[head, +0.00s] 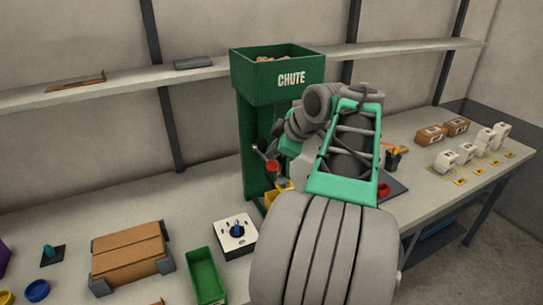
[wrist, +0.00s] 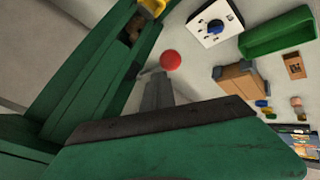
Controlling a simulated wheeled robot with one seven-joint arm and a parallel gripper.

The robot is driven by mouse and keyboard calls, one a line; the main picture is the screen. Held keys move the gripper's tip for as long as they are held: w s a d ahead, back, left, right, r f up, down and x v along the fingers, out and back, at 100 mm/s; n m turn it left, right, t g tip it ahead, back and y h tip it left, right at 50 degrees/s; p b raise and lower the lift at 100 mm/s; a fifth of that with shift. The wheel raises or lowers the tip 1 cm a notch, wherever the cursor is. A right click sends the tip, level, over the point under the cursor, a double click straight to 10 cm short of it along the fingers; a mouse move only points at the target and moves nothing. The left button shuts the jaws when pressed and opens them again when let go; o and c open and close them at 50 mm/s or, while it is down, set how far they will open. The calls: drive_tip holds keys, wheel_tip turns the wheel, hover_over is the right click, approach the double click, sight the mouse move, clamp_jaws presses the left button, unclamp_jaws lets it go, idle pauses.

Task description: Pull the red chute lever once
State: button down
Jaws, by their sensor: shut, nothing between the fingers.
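The green chute (head: 277,75) stands on the bench against the wall, lettered CHUTE, with brownish pieces in its open top. Its red lever knob (head: 272,166) sticks out from the front of the column. In the wrist view the round red knob (wrist: 171,60) sits just beyond the fingertips of my gripper (wrist: 156,76), with a short pale rod beside it. The fingers are shut and empty. I cannot tell whether they touch the knob or rod. In the head view my arm hides part of the chute's right side, and the fingertips are hard to make out.
A yellow piece (head: 283,190) sits at the chute's foot. A white box with a blue knob (head: 237,232), a green bin (head: 205,275) and a brown carton (head: 128,252) stand to the left. Small white units (head: 465,152) line the right bench. A shelf (head: 125,85) runs behind.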

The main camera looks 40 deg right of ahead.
drive_tip(key=shift+r+p, duration=0.3)
drive_tip(key=shift+r, duration=0.3)
drive_tip(key=r+p, duration=0.4)
drive_tip(key=r, duration=0.1)
drive_tip(key=shift+w+d+r, duration=0.1)
drive_tip(key=shift+w, duration=0.2)
idle(0.4)
